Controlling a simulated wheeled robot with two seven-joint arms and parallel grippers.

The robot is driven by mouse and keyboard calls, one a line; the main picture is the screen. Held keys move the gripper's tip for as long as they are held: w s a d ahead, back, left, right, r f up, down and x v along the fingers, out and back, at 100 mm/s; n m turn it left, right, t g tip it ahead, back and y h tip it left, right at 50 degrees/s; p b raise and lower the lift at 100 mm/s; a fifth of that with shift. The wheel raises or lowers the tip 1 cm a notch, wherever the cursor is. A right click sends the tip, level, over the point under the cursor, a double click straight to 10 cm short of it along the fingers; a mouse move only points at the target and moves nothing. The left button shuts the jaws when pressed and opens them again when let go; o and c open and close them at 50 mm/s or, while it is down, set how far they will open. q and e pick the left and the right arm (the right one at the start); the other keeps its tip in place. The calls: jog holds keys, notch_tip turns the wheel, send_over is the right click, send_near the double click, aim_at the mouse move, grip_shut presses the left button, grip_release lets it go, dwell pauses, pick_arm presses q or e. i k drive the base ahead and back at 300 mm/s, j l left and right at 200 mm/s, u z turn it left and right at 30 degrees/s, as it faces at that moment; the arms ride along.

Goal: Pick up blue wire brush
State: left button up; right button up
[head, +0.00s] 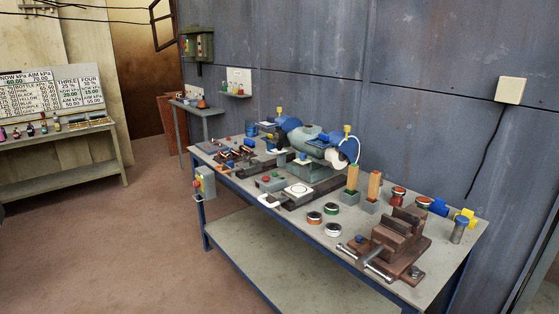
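I cannot clearly tell which item is the blue wire brush. A grey cylinder with a blue top (459,229) stands upright at the right end of the workbench (340,225). A blue piece (438,207) lies a little behind it, to its left. More blue parts belong to or lie around the bench grinder (312,143) at the back of the bench. All of these are small in the view, and bristles cannot be made out. Neither of my grippers is in view.
A brown vise (400,240) sits at the bench's right front, its handle reaching over the front edge. Several round tins (332,229) and two upright blocks, green-topped (352,177) and orange (374,186), stand nearby. The floor (130,245) in front is clear.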

aim_at(249, 142)
jog(key=i+j+u, duration=0.3)
jog(key=i, duration=0.2)
jog(key=i+j+u, duration=0.35)
jog(key=i, duration=0.2)
jog(key=i+u, duration=0.3)
jog(key=i, duration=0.25)
jog(key=i+j+z, duration=0.1)
jog(key=i+z, duration=0.3)
jog(key=i+j+z, duration=0.2)
jog(key=i+z, duration=0.2)
jog(key=i+j+z, duration=0.85)
jog(key=j, duration=0.15)
jog(key=i+j+z, duration=0.1)
jog(key=i+j, duration=0.05)
jog(key=j, duration=0.05)
